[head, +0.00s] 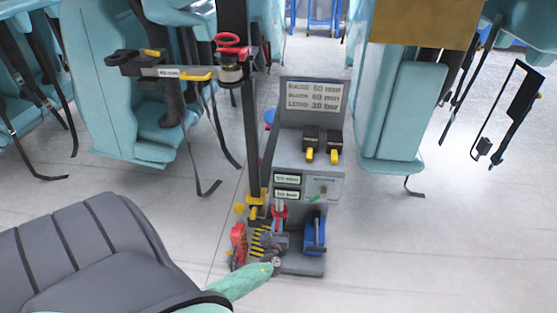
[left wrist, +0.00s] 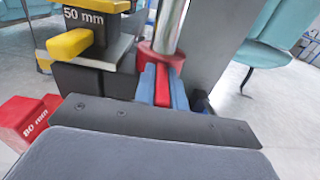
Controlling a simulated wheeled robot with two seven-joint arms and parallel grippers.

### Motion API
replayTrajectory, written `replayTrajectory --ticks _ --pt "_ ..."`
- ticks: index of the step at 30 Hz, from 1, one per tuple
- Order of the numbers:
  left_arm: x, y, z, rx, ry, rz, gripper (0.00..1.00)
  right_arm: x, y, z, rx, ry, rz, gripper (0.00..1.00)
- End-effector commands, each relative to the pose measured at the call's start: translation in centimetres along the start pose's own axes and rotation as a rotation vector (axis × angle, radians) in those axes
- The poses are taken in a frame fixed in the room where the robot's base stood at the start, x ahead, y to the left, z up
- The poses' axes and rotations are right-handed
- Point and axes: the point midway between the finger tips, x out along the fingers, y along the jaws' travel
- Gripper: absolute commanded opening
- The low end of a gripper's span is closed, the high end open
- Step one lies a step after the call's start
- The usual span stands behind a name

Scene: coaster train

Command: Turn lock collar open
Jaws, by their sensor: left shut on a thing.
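The red lock collar (head: 280,212) sits low around an upright metal rod, near the foot of the grey panel stand. It also shows in the left wrist view (left wrist: 150,57), with a red tab (left wrist: 162,86) pointing toward my wrist. My left gripper (head: 278,234) reaches in from the lower left. Its two blue fingertips (left wrist: 163,88) stand on either side of the red tab and are shut on it. The far side of the collar is hidden by the rod. My right gripper is not seen.
Left of the collar are a black block marked 50 mm with a yellow handle (left wrist: 70,43) and a red block (left wrist: 25,122) marked 80 mm. A blue part (head: 314,236) stands close on the right. A black post (head: 250,130) rises behind. Teal seats (head: 400,115) flank the stand.

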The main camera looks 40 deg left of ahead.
Motion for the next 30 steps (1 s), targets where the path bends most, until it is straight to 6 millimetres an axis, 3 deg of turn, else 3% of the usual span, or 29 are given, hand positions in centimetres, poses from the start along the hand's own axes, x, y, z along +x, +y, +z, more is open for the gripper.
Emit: replayTrajectory --ticks 14,15,18,30 --pt "0.2 0.1 0.2 0.0 -0.004 -0.01 0.0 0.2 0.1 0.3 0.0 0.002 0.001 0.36" --pt "0.2 0.1 0.2 0.0 -0.004 -0.009 0.19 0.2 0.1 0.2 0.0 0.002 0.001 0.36" --pt "0.2 0.1 0.2 0.0 -0.003 -0.009 0.35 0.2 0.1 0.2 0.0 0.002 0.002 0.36" --pt "-0.9 0.1 -0.1 0.0 0.0 -0.01 0.35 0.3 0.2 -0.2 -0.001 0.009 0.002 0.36"
